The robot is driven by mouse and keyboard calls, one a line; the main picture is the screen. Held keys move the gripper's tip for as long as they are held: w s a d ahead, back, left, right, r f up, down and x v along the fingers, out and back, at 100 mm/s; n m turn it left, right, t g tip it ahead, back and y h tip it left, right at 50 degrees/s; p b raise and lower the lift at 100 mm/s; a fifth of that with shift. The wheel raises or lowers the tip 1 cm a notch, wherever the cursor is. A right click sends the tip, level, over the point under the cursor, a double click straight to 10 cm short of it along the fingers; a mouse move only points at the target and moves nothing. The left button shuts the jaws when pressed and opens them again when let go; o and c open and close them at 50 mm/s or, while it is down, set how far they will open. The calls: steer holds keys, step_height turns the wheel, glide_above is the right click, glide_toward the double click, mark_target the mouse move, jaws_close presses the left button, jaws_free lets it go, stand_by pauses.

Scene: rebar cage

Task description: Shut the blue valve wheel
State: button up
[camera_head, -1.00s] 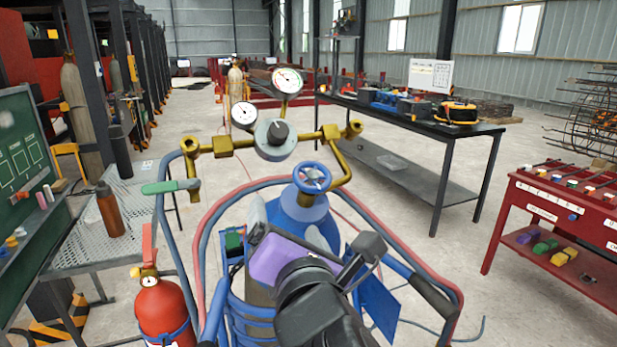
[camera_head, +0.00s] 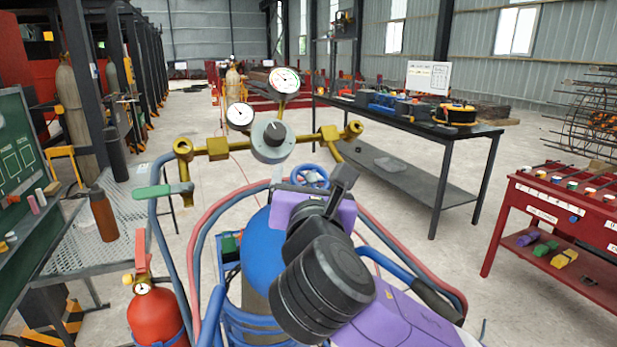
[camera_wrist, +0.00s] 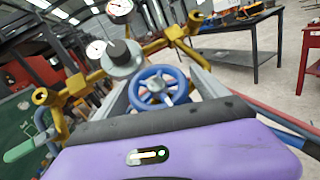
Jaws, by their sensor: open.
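The blue valve wheel (camera_head: 313,172) sits on top of the blue gas cylinder (camera_head: 262,250), under the brass regulator (camera_head: 272,140) with its two gauges. In the head view its lower part is hidden by my gripper (camera_head: 312,186). In the wrist view the whole wheel (camera_wrist: 158,90) shows, spoked, with a grey hub. My gripper (camera_wrist: 162,86) is open, with one grey finger on each side of the wheel. I cannot tell whether either finger touches the rim. Nothing is held.
Red and blue hoses (camera_head: 205,225) loop around the cylinder. A fire extinguisher (camera_head: 155,305) and a mesh table (camera_head: 130,215) with a brown bottle (camera_head: 104,213) stand left. A black workbench (camera_head: 468,131) and a red rack (camera_head: 540,220) stand right. Open floor lies between.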

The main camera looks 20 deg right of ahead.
steer(key=shift+w+d, duration=0.2)
steer(key=shift+w, duration=0.2)
steer(key=shift+c, duration=0.4)
steer(key=c, duration=1.3)
